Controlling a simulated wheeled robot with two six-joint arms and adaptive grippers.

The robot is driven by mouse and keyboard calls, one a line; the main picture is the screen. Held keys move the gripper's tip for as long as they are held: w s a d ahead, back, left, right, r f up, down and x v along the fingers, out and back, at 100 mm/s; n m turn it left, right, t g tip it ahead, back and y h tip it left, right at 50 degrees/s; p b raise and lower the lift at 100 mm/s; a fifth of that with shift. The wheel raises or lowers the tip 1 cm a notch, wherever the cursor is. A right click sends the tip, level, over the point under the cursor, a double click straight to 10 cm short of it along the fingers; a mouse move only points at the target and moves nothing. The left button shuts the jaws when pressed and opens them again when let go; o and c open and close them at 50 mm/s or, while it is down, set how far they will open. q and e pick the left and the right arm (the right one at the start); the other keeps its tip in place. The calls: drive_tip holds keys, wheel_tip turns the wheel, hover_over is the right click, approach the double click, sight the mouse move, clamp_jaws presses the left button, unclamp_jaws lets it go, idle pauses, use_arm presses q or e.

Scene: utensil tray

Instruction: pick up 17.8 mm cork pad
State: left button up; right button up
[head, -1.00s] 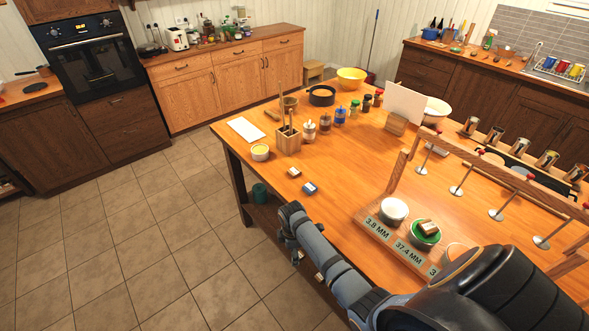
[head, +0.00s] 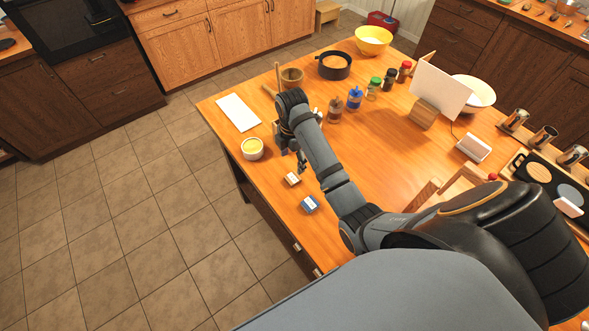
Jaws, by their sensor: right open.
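No label reading 17.8 mm shows, so I cannot tell which thing is the cork pad. A small block with a tan top and white side (head: 292,179) lies near the table's front left edge. A blue block with a pale top (head: 309,204) lies just in front of it. A flat tan, cork-coloured disc (head: 539,171) sits on a dark board at the far right. My right gripper (head: 293,160) points down near the table's left side, just behind the tan-topped block and apart from it. It is open, with nothing seen between its fingers. My left gripper is out of view.
A cup with yellow contents (head: 252,149) stands left of the gripper, below a white sheet (head: 238,112). Bottles, a dark round pan (head: 334,66) and a yellow bowl (head: 373,40) stand behind. My right arm hides much of the table's right front.

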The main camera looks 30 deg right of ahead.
sight(290, 180)
drive_tip(key=f, duration=0.1)
drive_tip(key=s+a+f, duration=0.1)
drive_tip(key=f, duration=0.1)
drive_tip(key=shift+s+p, duration=0.2)
drive_tip(key=shift+p, duration=0.2)
drive_tip(key=shift+w+d+f, duration=0.35)
drive_tip(key=shift+w+f, duration=0.15)
drive_tip(key=shift+f, duration=0.1)
drive_tip(key=shift+a+f+p, duration=0.25)
drive_tip(key=shift+f+p, duration=0.25)
drive_tip(key=shift+f, duration=0.05)
drive_tip(key=shift+a+f+p, duration=0.2)
drive_tip(key=shift+f+p, duration=0.3)
drive_tip(key=shift+f, duration=0.05)
wheel_tip(290, 180, down, 2)
drive_tip(key=shift+s+a+f, duration=0.15)
drive_tip(key=shift+f, duration=0.2)
drive_tip(key=shift+c, duration=1.3)
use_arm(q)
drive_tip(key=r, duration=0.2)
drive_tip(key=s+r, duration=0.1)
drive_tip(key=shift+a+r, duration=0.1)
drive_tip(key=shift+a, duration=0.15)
use_arm(e)
drive_tip(key=c, duration=0.6)
